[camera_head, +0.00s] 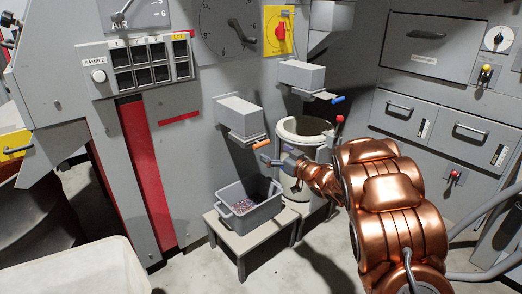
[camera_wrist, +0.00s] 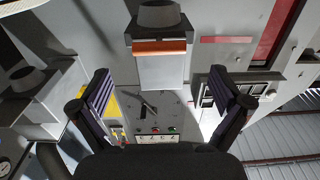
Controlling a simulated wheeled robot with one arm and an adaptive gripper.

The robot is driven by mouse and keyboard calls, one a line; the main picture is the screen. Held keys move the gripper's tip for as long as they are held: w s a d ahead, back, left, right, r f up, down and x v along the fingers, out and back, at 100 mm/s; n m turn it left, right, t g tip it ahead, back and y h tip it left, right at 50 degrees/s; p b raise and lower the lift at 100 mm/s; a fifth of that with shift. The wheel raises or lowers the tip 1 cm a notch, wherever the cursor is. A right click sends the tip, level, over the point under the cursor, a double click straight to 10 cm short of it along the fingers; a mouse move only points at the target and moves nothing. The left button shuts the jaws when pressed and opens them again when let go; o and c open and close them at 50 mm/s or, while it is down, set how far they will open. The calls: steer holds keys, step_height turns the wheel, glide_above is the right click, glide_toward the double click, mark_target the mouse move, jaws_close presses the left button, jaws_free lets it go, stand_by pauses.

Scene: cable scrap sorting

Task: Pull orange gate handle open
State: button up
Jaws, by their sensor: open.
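The orange gate handle (camera_head: 261,144) sticks out at the lower front of a grey chute box (camera_head: 238,114) on the machine wall. In the wrist view, the orange handle (camera_wrist: 160,47) is a wide bar across a pale plate, ahead of the fingers and roughly centred between them. My gripper (camera_head: 279,160) is close to the handle, slightly below and to its right in the head view. In the wrist view, my gripper (camera_wrist: 161,78) has its two dark fingers spread wide with nothing between them. I see no contact with the handle.
A grey bin (camera_head: 250,208) with small scrap stands on a low table (camera_head: 228,238) below the chute. A second chute box (camera_head: 301,75) with a blue handle (camera_head: 338,99) is at the right. A pale round drum (camera_head: 303,130) stands beneath it, close behind my gripper.

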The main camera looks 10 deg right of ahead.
mark_target(263, 145)
steer(key=shift+b+x, duration=1.15)
steer(key=shift+x, duration=2.45)
